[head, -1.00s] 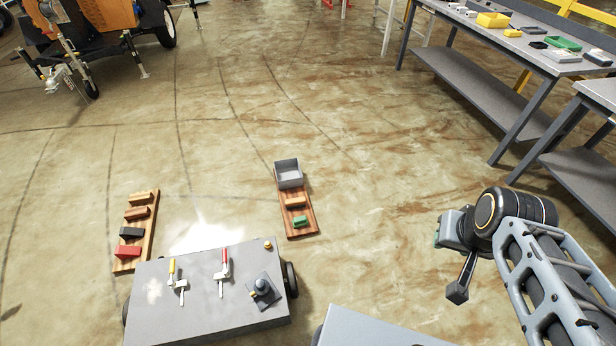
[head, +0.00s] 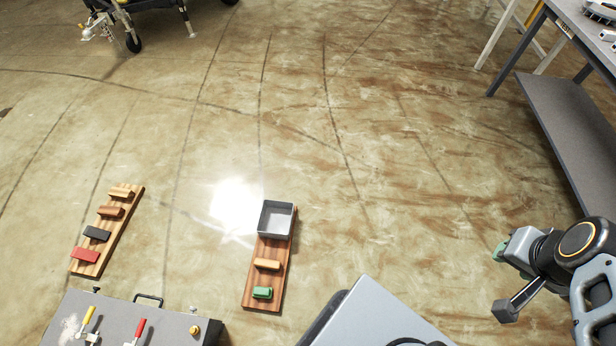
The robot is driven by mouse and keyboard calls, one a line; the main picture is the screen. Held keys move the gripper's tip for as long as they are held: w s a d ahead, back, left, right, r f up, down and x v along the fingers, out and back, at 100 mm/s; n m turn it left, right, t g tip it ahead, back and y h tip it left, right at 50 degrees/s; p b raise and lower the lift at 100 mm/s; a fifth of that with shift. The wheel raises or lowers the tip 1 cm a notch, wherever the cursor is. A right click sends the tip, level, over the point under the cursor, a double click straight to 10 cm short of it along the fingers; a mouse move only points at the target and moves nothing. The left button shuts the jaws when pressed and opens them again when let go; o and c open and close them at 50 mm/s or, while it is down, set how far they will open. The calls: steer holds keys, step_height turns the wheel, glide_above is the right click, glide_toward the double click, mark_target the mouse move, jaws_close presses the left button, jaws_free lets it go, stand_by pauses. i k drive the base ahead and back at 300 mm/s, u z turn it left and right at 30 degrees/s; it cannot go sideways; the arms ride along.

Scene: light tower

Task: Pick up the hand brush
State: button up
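I cannot pick out a hand brush for certain. Small block-like pieces, too small to name surely, lie on two wooden boards on the floor. The left board (head: 119,222) carries two tan-brown pieces, a black piece (head: 97,234) and a red piece (head: 85,255). The right board (head: 262,293) carries an orange-tan piece (head: 267,264), a green piece (head: 262,293) and an open grey bin (head: 277,219) at its far end. My gripper (head: 506,285) is at the right, well apart from both boards. Its fingers show only partly, and nothing is seen held.
A grey cart (head: 165,325) with yellow- and red-handled clamps stands at the lower left, close to the boards. A grey workbench (head: 575,130) stands at the right. A wheeled trailer (head: 130,20) is at the top left. The middle floor is open.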

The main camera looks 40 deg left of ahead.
mark_target(264, 264)
steer(key=i, duration=1)
steer(key=u, duration=3.95)
steer(key=i, duration=0.5)
steer(key=z, duration=0.05)
